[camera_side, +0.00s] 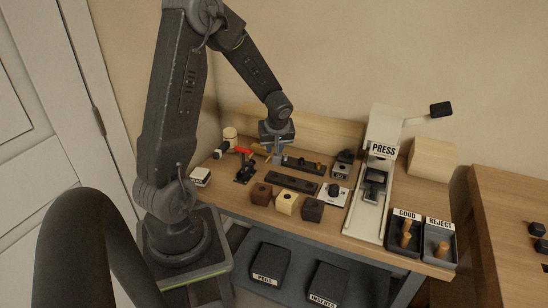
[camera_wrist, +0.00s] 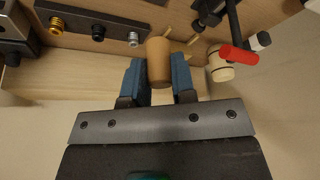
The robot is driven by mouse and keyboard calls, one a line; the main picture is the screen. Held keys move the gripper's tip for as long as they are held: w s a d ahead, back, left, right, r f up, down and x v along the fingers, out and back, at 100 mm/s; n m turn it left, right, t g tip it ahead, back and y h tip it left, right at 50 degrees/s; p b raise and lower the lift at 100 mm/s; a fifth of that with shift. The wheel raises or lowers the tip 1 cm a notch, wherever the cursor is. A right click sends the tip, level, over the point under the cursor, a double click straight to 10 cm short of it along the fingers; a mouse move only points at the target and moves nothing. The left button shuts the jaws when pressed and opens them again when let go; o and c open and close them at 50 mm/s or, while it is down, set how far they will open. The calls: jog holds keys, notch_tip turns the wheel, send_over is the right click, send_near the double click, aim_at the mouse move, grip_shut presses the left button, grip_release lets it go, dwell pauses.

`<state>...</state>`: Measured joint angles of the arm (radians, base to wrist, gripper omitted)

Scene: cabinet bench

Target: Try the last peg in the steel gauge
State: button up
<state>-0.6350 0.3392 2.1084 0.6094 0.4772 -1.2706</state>
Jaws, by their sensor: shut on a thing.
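My gripper (camera_wrist: 158,80) is shut on a tan wooden peg (camera_wrist: 158,62), which sits between the blue finger pads in the wrist view. In the side view my gripper (camera_side: 277,158) is at the back left of the bench, and the peg is hard to make out there. A grey metal block with a label (camera_side: 341,170), which looks like the steel gauge, stands to the right of my gripper, beyond the insert rail. Part of it shows at the upper left of the wrist view (camera_wrist: 14,50). Wooden pegs stand in the GOOD tray (camera_side: 405,236) and REJECT tray (camera_side: 440,246).
A dark rail with inserts (camera_side: 304,166) lies between my gripper and the grey block. A red-handled clamp (camera_side: 244,165) and a pale mallet head (camera_wrist: 221,65) are close by. Brown, pale and dark blocks (camera_side: 287,203) line the front. The tall press (camera_side: 376,180) stands right.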

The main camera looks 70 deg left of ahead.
jog(key=shift+w+r+m, duration=0.3)
jog(key=w+d+m+t+h, duration=0.2)
jog(key=w+d+m+h, duration=0.1)
jog(key=w+m, duration=0.75)
jog(key=w+d+m+t+h, duration=0.1)
jog(key=w+d+m+h, duration=0.25)
jog(key=w+m, duration=0.7)
jog(key=shift+s+a+f, duration=0.1)
jog(key=shift+a+f, duration=0.15)
jog(key=shift+f, duration=1.2)
jog(key=shift+a+f, duration=0.2)
jog(key=shift+f, duration=1.25)
jog(key=shift+f, duration=0.65)
jog(key=shift+r, duration=0.15)
jog(key=shift+r, duration=2.5)
